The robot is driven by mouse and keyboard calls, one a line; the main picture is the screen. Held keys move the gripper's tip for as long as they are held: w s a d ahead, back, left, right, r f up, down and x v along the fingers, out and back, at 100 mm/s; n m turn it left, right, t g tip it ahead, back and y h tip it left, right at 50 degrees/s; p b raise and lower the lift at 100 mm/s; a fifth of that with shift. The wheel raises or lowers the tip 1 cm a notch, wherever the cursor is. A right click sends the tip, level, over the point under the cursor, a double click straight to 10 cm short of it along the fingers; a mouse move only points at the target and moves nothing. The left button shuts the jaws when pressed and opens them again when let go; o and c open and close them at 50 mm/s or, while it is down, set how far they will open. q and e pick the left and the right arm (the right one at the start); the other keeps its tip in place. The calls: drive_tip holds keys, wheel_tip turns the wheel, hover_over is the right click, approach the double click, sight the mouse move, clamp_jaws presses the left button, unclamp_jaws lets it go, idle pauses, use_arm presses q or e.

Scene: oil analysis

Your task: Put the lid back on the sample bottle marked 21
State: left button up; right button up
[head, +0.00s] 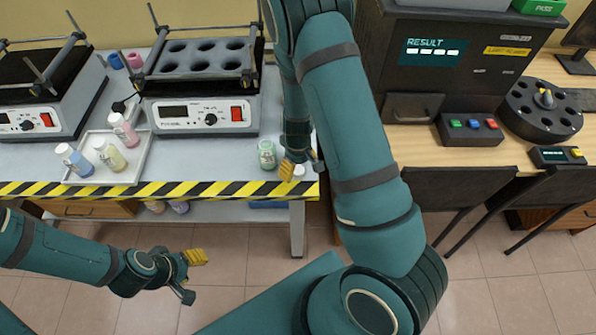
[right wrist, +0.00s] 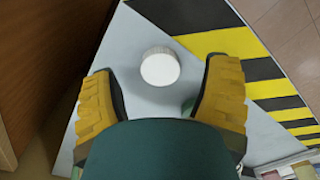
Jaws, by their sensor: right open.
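A small white round lid (right wrist: 160,68) lies on the grey table top, near the striped edge. In the head view the lid (head: 299,171) shows as a small white patch beside my right gripper (head: 301,168). In the right wrist view my right gripper (right wrist: 168,98) is open, with the lid ahead of and between its yellow fingers, not held. A bottle with green contents (head: 267,155) stands upright just left of my right gripper; its number is not readable. My left gripper (head: 190,276) is open and empty over the floor, in front of the table.
A white tray (head: 137,172) with several bottles stands to the left on the table. A heating block device (head: 200,113) stands behind the green bottle. Yellow-black tape (head: 210,190) marks the front edge. A wooden desk (head: 420,150) with an analyser stands at right, across a gap.

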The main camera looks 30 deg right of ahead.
sight(298, 169)
drive_tip(key=shift+f, duration=0.8)
drive_tip(key=shift+r, duration=0.1)
drive_tip(key=c, duration=0.9)
drive_tip(key=shift+o, duration=0.2)
drive_tip(key=shift+r, duration=0.1)
wheel_tip(298, 169, up, 10)
drive_tip(key=p, duration=0.3)
